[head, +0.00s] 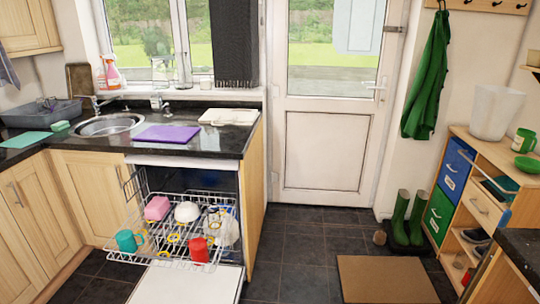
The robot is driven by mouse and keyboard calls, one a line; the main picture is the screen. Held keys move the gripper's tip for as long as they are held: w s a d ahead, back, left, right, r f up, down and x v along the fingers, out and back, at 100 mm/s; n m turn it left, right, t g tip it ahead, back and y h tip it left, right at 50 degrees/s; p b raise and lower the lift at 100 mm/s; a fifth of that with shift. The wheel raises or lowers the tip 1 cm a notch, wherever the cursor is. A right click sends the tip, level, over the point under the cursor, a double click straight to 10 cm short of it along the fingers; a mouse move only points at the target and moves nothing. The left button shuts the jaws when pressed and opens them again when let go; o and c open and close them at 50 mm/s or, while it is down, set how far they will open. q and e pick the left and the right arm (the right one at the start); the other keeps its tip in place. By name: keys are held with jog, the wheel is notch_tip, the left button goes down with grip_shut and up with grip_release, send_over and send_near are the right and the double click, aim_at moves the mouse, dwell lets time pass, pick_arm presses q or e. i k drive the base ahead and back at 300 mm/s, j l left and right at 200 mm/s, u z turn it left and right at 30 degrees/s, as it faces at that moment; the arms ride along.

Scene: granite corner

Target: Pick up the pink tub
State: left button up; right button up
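A pink tub (157,208) sits in the pulled-out wire rack (182,262) of the open dishwasher, toward the rack's left back. A white bowl (187,212) is right beside it. A teal mug (127,241) is in front of it and to the left, and a red mug (199,249) is at the front right of the rack. Neither of my grippers shows in the head view.
The lowered dishwasher door (188,285) projects over the dark tiled floor. The granite worktop (215,140) above holds a purple board (167,134) and a sink (108,125). A brown mat (385,280) lies right; the floor between is clear.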

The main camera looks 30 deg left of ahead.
aim_at(158, 207)
jog(key=i+l+u, duration=0.2)
jog(key=i, duration=0.25)
jog(key=i+u, duration=0.15)
jog(key=i, duration=0.35)
jog(key=i+u, duration=0.25)
jog(key=u, duration=0.2)
jog(key=i+u, duration=0.2)
jog(key=u, duration=0.2)
jog(key=i+l+u, duration=0.1)
jog(key=i+u, duration=0.15)
jog(key=u, duration=0.2)
jog(key=i+l+u, duration=0.2)
jog(key=u, duration=0.25)
jog(key=i+l+u, duration=0.15)
jog(key=u, duration=0.25)
jog(key=l, duration=0.1)
